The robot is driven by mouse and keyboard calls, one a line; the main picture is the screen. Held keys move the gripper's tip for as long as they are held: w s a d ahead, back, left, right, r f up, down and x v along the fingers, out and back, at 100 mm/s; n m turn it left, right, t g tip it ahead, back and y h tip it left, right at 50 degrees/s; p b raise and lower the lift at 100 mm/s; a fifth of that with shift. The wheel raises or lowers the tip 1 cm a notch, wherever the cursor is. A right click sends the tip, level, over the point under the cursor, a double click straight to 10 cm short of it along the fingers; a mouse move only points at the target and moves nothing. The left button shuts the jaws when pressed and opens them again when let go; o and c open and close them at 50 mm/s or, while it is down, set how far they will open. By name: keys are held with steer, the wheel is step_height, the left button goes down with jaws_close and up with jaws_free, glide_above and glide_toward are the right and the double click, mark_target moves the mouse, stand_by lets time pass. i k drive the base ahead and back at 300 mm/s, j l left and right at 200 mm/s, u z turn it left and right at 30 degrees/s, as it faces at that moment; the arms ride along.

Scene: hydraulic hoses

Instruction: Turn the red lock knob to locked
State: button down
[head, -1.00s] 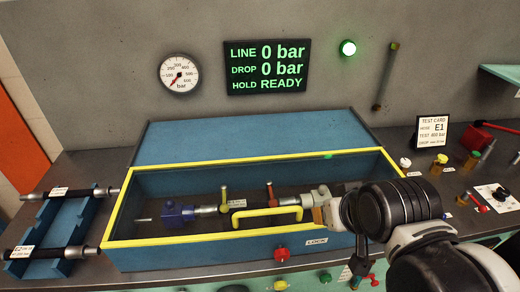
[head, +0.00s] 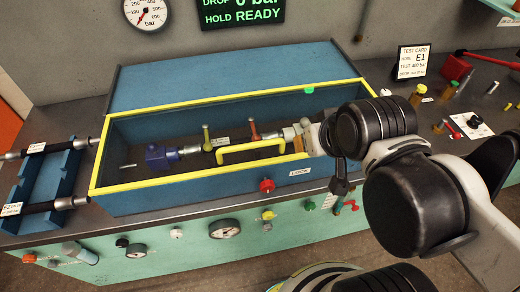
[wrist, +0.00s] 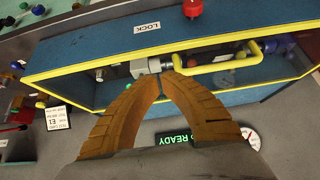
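The red lock knob (head: 267,185) sits on the front face of the blue test box (head: 200,192), left of the LOCK label (head: 299,172). In the wrist view the red knob (wrist: 192,8) is at the top edge, right of the label (wrist: 147,28). My gripper (head: 300,143) is over the right part of the box, behind and above the knob and apart from it. In the wrist view its two tan fingers (wrist: 161,76) come together at their tips, with nothing visible held. Whether the knob is turned to locked cannot be read.
A yellow handle (head: 252,151) spans the yellow-framed cover. Hose fittings show inside the box. A hose rack (head: 62,178) stands left. Space in front of the knob looks clear.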

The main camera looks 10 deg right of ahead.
mark_target(268, 186)
steer(key=k+j+z, duration=0.15)
steer(key=k+j, duration=0.25)
steer(key=k+j+z, duration=0.15)
steer(key=k+j, duration=0.2)
steer(key=k+j+z, duration=0.15)
steer(key=k+j, duration=0.15)
steer(key=k, duration=0.3)
steer(key=k+j+z, duration=0.15)
steer(key=k, duration=0.3)
steer(key=j, duration=0.1)
